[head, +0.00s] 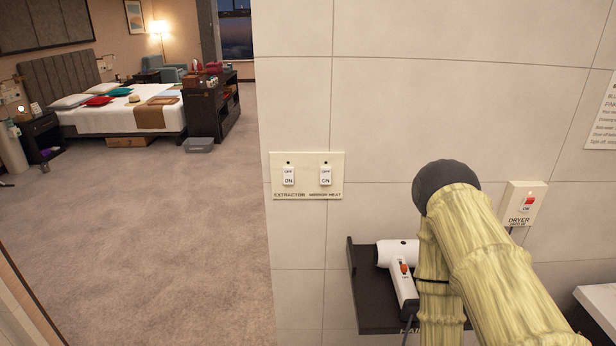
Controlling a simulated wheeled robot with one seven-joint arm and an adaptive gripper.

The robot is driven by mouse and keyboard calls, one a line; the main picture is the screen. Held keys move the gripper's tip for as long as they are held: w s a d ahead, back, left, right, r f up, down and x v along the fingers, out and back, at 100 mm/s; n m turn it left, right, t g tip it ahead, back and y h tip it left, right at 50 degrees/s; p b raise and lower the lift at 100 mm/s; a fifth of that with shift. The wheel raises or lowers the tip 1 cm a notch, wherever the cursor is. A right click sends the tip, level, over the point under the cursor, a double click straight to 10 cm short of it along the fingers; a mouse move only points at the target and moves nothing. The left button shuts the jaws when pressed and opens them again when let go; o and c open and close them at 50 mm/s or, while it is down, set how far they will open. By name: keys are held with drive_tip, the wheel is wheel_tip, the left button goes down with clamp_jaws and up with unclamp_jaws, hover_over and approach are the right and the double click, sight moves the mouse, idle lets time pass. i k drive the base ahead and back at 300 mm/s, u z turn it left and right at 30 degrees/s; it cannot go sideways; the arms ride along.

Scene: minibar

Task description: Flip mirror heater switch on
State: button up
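The mirror heater switch (325,176) is the right-hand white rocker on a cream wall plate (308,194), above the label "MIRROR HEAT". Its face reads OFF at the top and ON at the bottom. The small indicator above it looks dark. I cannot tell for sure which way the rocker is tipped. The extractor switch (288,176) sits to its left on the same plate, also with a dark indicator. My bent arm fills the lower right, right of the plate and apart from it. My gripper is not in view.
A white hair dryer (398,272) lies on a dark wall shelf (362,314), partly behind my arm. A dryer switch plate (522,204) with a red rocker is at the right. A pale counter (598,305) stands lower right. Open carpet (150,240) lies left of the wall edge.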

sight(325, 172)
drive_tip(key=z, duration=1.65)
drive_tip(key=k, duration=0.95)
drive_tip(key=u, duration=1.6)
